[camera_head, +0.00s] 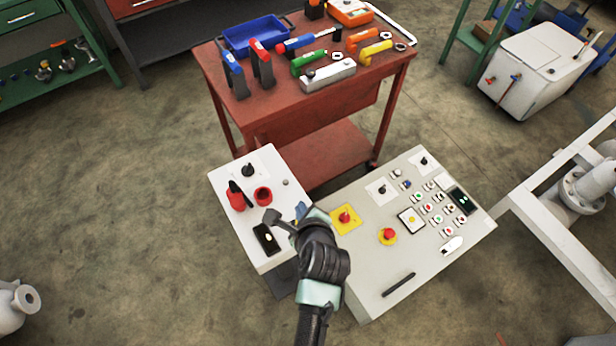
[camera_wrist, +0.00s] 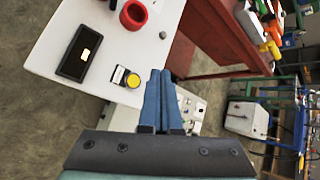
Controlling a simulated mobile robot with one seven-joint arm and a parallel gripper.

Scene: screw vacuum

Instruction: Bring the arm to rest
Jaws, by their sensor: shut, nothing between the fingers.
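My gripper (camera_head: 299,209) is above the right edge of the white control box, beside the gap to the larger control panel. In the wrist view, my gripper (camera_wrist: 159,75) shows its two blue fingers together, with nothing between them. A yellow button (camera_wrist: 133,81) lies just left of my fingertips in the wrist view. My arm hides part of both panels.
The grey control panel (camera_head: 371,268) stands at right with red stop buttons, knobs and small buttons. A red tool table (camera_head: 283,104) with tools and a blue tray (camera_head: 257,35) stands behind. A white tank (camera_head: 529,75) is at the back right.

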